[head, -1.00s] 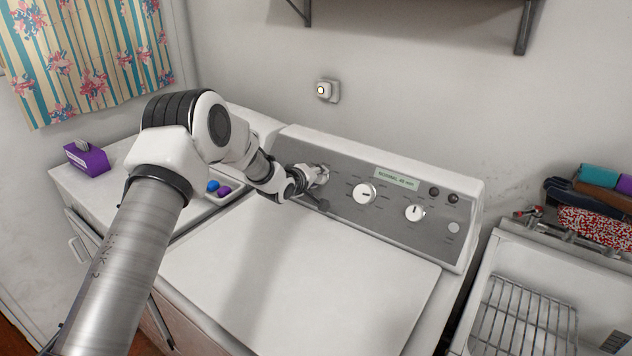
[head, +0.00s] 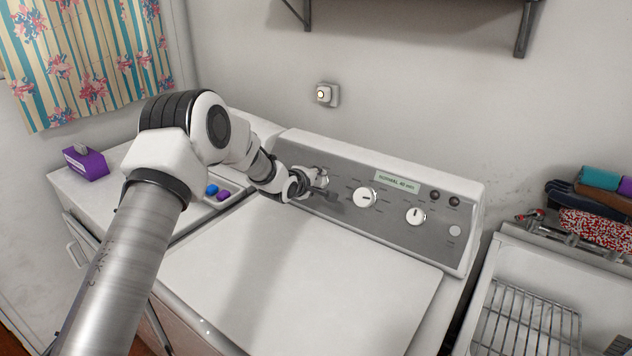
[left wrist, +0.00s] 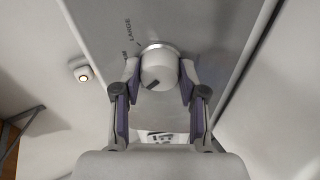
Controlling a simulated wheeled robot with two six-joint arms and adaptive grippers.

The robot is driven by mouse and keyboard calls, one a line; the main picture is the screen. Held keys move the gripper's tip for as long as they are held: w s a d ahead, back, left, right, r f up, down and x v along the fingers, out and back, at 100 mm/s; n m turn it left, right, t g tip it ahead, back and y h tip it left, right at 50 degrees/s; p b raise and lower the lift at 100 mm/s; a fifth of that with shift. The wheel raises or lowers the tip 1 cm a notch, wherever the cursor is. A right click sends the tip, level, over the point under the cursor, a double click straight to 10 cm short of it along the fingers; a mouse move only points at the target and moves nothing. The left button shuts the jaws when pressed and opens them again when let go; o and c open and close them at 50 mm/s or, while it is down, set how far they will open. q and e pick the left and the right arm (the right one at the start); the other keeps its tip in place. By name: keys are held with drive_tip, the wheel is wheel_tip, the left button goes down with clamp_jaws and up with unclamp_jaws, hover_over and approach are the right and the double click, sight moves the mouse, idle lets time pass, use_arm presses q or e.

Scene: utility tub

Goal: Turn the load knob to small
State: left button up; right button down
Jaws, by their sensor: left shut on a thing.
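The load knob (left wrist: 158,66) is a round white knob on the grey control panel (left wrist: 205,30). In the left wrist view it sits between the two fingers of my left gripper (left wrist: 157,84), which is shut on it. A dark pointer mark shows on the knob's lower face. The printed word LARGE and part of another label show at its upper left; the small label cannot be read. In the head view, my left gripper (head: 318,188) is at the panel's left end and mostly covers the knob.
Two other white knobs, the middle one (head: 365,197) and the right one (head: 415,216), sit right of my gripper, below a small display (head: 397,184). The white machine lid (head: 300,270) is clear. A purple box (head: 86,163) stands at left; a sink with a rack (head: 525,315) is at right.

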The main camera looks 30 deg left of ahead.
use_arm(q)
drive_tip(key=o, duration=1.1)
drive_tip(key=shift+o, duration=0.2)
drive_tip(key=v, duration=1.1)
drive_tip(key=shift+s+r, duration=0.15)
drive_tip(key=shift+s, duration=0.2)
